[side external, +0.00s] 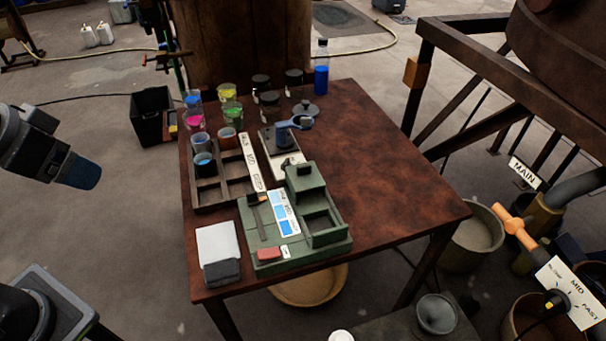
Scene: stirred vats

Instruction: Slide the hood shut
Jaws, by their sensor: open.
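The green device (272,244) stands near the front of the brown table. Its green hood (305,184), a block with a small dark knob on top, sits at the back of the right side of the device. In front of the hood, a square well (321,223) with a raised green rim is uncovered, so the hood stands open. I cannot see inside the well clearly. My gripper is not in view; only parts of my arm show at the left edge, apart from the table.
A white-and-grey block (218,248) lies left of the device. A compartment tray (209,198) with cups, a small black stand (279,140) and dark-lidded jars (293,82) are behind. The right part of the table (390,190) is clear.

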